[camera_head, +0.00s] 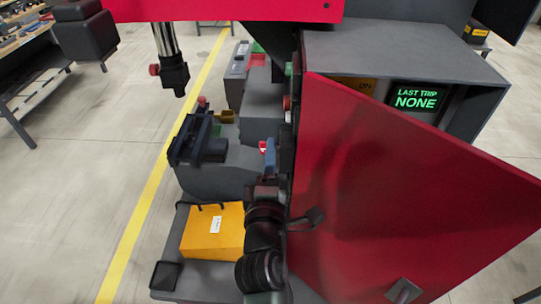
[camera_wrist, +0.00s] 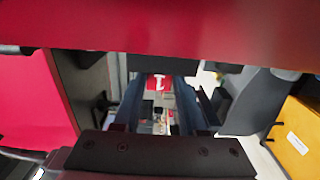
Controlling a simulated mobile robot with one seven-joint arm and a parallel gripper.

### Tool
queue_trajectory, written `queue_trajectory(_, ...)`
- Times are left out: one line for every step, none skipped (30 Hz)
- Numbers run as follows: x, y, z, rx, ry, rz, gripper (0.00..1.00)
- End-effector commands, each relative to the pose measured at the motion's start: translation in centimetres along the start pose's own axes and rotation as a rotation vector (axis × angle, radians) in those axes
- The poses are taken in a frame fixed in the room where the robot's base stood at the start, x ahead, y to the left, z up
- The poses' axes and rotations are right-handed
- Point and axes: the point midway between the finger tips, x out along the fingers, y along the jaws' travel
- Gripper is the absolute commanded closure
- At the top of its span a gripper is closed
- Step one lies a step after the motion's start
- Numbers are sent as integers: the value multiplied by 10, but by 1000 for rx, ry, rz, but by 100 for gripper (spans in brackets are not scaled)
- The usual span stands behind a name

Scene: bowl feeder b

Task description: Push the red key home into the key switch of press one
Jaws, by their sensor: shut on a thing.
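My gripper (camera_head: 268,152) reaches away from me beside the large red panel, with its blue fingers pointing toward the grey machine. In the wrist view my gripper (camera_wrist: 159,90) has its two dark blue fingers on either side of the red key (camera_wrist: 158,82), which shows a white mark. The red key (camera_head: 263,146) shows as a small red and white patch at the fingertips in the head view. My gripper is shut on it. I cannot make out the key switch in either view; the arm, the fingers and the red panel hide much of that area.
The red panel (camera_head: 400,190) stands close on the right of my arm. Behind it a display (camera_head: 415,96) reads "LAST TRIP NONE". An orange box (camera_head: 215,235) sits on a grey shelf at left. A red beam (camera_head: 220,8) crosses overhead.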

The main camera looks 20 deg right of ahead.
Motion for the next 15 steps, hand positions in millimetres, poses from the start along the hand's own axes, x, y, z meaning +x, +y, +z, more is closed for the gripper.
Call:
queue_trajectory(0, 0, 1, 0, -1, -1, 100)
queue_trajectory(0, 0, 1, 0, -1, -1, 100)
queue_trajectory(0, 0, 1, 0, -2, -2, 100)
queue_trajectory(0, 0, 2, 0, -2, -2, 100)
queue_trajectory(0, 0, 2, 0, -2, -2, 100)
queue_trajectory(0, 0, 3, 0, -2, -2, 100)
queue_trajectory(0, 0, 3, 0, -3, -2, 100)
queue_trajectory(0, -1, 4, 0, -3, -3, 100)
queue_trajectory(0, -1, 4, 0, -3, -3, 100)
queue_trajectory(0, -1, 4, 0, -3, -3, 100)
queue_trajectory(0, -1, 4, 0, -3, -3, 100)
queue_trajectory(0, -1, 4, 0, -3, -2, 100)
queue_trajectory(0, -1, 5, 0, -3, -2, 100)
queue_trajectory(0, -1, 5, 0, -3, -2, 100)
queue_trajectory(0, -2, 5, 0, -3, -3, 100)
